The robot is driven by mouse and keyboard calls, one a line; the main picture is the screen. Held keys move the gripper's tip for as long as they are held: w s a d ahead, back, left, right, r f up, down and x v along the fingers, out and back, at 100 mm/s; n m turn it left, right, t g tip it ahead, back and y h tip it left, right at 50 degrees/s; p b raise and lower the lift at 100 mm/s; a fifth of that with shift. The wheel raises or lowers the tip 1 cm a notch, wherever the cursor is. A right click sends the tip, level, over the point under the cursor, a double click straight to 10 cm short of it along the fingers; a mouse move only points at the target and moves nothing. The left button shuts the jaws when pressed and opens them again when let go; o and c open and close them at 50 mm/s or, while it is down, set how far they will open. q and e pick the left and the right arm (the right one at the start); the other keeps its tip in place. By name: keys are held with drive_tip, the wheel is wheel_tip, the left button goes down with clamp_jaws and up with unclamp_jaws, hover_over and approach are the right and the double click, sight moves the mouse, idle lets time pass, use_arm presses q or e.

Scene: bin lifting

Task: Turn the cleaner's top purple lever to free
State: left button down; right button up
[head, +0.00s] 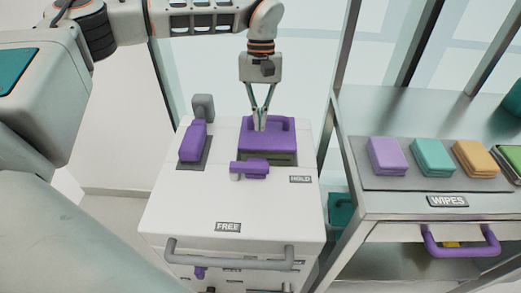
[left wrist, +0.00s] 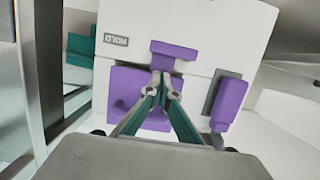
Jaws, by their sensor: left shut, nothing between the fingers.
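The cleaner is a white cabinet (head: 200,222) with a purple lever (head: 254,167) on its top, near the front of a purple handled block (head: 262,142). The lever lies sideways, extending right toward the HOLD label (head: 300,180); the FREE label (head: 228,227) is nearer the front edge. The lever also shows in the left wrist view (left wrist: 175,54). My left gripper (head: 261,127) points down over the purple block, behind the lever, its fingertips together and empty. In the left wrist view its fingertips (left wrist: 164,88) appear just short of the lever; contact cannot be told. My right gripper is not in view.
Another purple part (head: 192,142) stands at the cabinet top's left, by a grey post (head: 203,107). A grey handle (head: 230,256) runs along the front. On the right, a metal cart (head: 375,207) carries folded wipes (head: 388,156). The cabinet top's front area is clear.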

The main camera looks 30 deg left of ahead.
sight(260, 153)
use_arm(q)
drive_tip(key=b+x, duration=0.1)
drive_tip(key=x, duration=0.8)
drive_tip(key=shift+s+d+f, duration=0.1)
drive_tip(key=shift+f, duration=0.45)
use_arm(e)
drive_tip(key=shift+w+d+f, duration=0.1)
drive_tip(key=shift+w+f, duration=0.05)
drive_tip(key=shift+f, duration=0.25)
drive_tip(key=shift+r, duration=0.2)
